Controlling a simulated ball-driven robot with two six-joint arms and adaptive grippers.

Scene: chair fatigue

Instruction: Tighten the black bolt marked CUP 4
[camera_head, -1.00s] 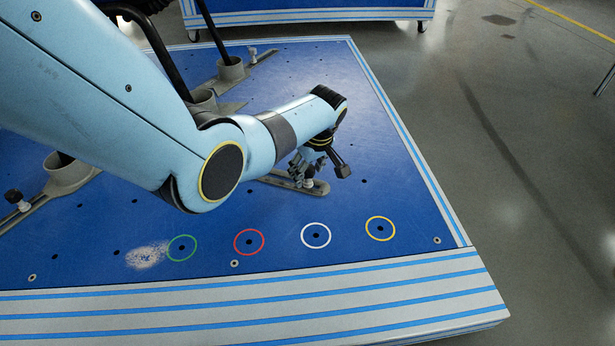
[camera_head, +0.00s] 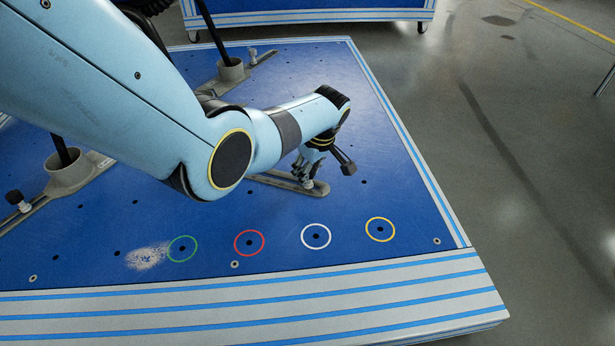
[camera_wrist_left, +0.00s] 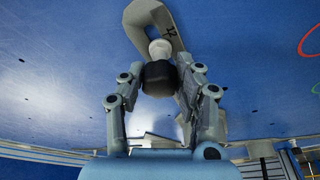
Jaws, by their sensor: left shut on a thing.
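A black bolt (camera_wrist_left: 159,79) stands in a grey-white collar (camera_wrist_left: 160,48) at the end of a grey clamp bar in the left wrist view. In the head view my left gripper (camera_head: 308,172) points down over the rounded end of the grey bar (camera_head: 277,181). There the fingers hide most of the bolt. My right gripper is not in view.
The blue table (camera_head: 300,265) has green, red, white (camera_head: 316,223) and yellow rings near its front edge. A further cup foot (camera_head: 230,72) is at the back.

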